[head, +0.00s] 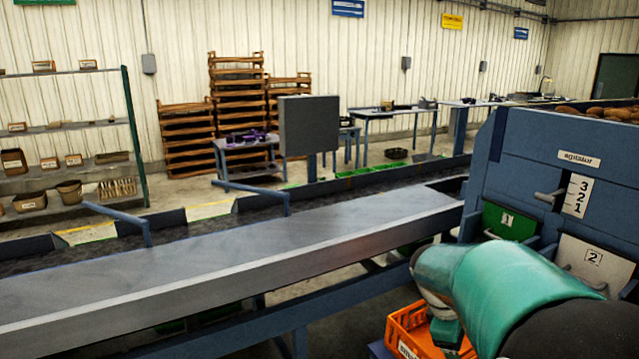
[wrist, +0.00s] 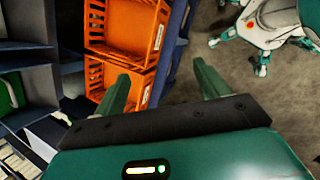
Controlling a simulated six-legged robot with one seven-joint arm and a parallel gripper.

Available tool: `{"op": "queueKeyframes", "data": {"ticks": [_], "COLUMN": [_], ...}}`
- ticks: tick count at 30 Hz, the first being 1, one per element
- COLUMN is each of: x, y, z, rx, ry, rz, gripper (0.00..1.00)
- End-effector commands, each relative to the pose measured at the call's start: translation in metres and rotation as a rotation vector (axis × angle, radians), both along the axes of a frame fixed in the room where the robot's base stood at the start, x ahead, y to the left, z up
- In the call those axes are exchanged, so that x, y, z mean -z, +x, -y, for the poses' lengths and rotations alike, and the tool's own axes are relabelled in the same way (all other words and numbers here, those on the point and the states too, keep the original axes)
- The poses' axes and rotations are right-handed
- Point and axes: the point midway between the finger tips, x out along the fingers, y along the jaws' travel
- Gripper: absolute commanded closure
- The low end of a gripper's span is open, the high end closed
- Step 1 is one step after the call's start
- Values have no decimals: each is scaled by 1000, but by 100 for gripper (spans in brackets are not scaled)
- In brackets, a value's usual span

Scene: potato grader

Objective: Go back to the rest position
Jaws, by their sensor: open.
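My gripper (wrist: 160,92) shows in the wrist view with its two green fingers apart and nothing between them. It is open above the floor, beside orange crates (wrist: 125,40). In the head view my green arm reaches in at the lower right, in front of the blue grading machine (head: 530,150). The fingers are hidden in the head view. An orange crate (head: 400,325) shows there below my arm, partly covered by it.
The blue machine has a green flap marked 1 (head: 510,222), a white flap marked 2 (head: 595,262) and a lever (head: 548,197) beside a 1-2-3 scale. A grey conveyor (head: 230,258) runs across the front. Bare floor (wrist: 215,60) lies right of the crates in the wrist view.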

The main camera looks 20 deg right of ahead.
Motion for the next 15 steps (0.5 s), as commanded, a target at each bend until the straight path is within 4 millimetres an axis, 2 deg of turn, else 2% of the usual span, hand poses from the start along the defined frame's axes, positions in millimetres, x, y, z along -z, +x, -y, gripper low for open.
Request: {"op": "queueKeyframes", "data": {"ticks": [1,3,8,15], "x": [-12,-23,-44,-65], "y": [-2,-5,-19,-53], "z": [-23,-51,-114,-198], "rx": [27,77,195,373], "ry": [13,40,128,318], "rz": [71,160,351,586], "gripper": [26,26,26,26]}}
